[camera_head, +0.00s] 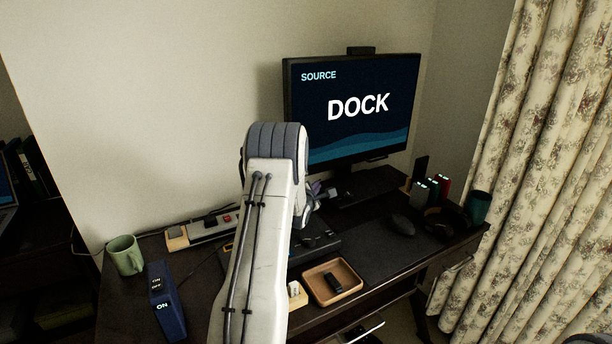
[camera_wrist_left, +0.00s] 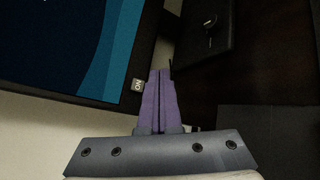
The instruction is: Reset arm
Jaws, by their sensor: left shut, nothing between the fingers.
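My left arm rises from the bottom middle of the head view and bends over the desk. My left gripper (camera_head: 325,192) shows only partly past the forearm, in front of the lower edge of the monitor. In the left wrist view my left gripper (camera_wrist_left: 163,74) has its two purple fingers together, with nothing between them. My right gripper is in neither view.
The monitor (camera_head: 355,105) shows "SOURCE DOCK". A flowered curtain (camera_head: 545,170) hangs at right.

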